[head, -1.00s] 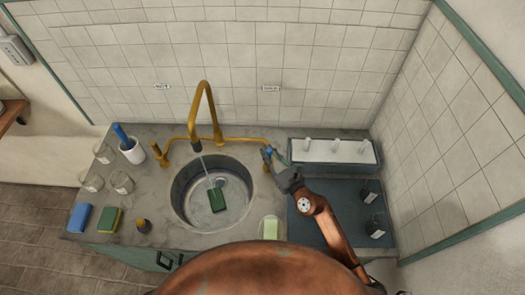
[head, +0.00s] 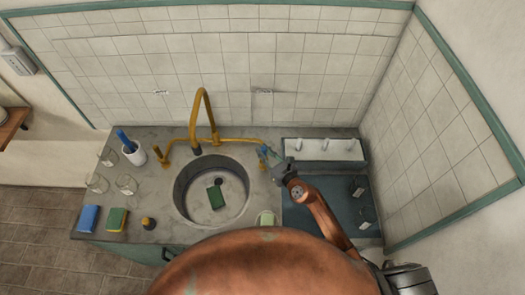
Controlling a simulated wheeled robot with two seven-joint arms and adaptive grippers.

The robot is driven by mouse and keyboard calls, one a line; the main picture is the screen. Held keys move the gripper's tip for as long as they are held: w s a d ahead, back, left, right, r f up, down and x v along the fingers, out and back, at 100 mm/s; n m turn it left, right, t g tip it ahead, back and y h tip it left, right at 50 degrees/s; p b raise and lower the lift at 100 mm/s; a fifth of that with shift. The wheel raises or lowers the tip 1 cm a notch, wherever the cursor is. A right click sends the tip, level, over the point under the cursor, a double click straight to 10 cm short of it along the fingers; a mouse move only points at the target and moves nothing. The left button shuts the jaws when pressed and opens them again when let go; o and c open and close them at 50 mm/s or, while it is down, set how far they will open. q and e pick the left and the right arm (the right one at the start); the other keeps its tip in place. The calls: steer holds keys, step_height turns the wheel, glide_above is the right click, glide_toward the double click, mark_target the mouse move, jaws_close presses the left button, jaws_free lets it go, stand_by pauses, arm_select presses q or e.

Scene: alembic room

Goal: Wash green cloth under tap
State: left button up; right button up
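The green cloth (head: 216,197), a small dark green folded block, lies at the bottom of the round sink (head: 240,212). The brass tap (head: 203,105) arches over the sink, and no water stream shows from its spout. My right gripper (head: 268,153) is at the tap's right-hand handle, just right of the sink. The fingers are small and dark against the handle, so I cannot tell whether they are closed on it. My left gripper is not in view.
On the left of the counter (head: 185,228) stand a white cup with a blue-handled tool (head: 134,154), several glasses, a blue sponge (head: 88,218) and a green-yellow sponge (head: 117,219). A white rack (head: 325,149) and a dark tray (head: 315,215) fill the right side.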

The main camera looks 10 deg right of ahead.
steer(key=o, duration=0.5)
steer(key=shift+c, duration=0.2)
steer(key=shift+s, duration=0.15)
steer(key=v, duration=1.1)
steer(key=shift+s+d+r, duration=0.15)
steer(key=shift+s+d, duration=0.05)
steer(key=shift+s, duration=0.1)
